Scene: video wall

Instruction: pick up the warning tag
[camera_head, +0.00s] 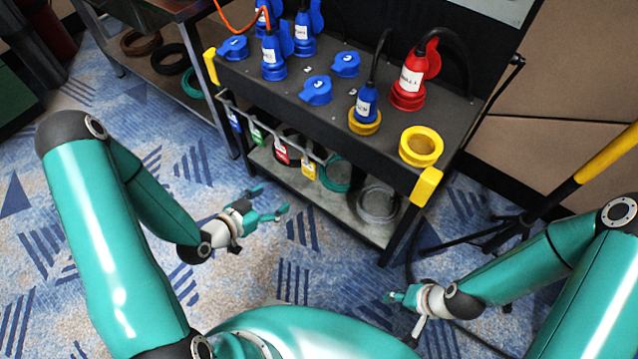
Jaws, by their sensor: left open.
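Several warning tags hang in a row from a rail on the front of the dark connector cart: a blue one, a green one (257,134), a red one (281,153) and a yellow one (309,170). I cannot tell which one the task means. My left gripper (272,202) is open and empty, below and left of the tags, with its fingers pointing right. My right gripper (392,298) is low at the right, well apart from the tags. Its fingers are too small and turned to tell their opening.
The cart top (320,125) carries blue plugs and caps, a red plug (409,88) and a yellow socket ring (421,146). Coiled cables (376,203) lie on its lower shelf. A yellow-and-black pole (606,152) stands at right.

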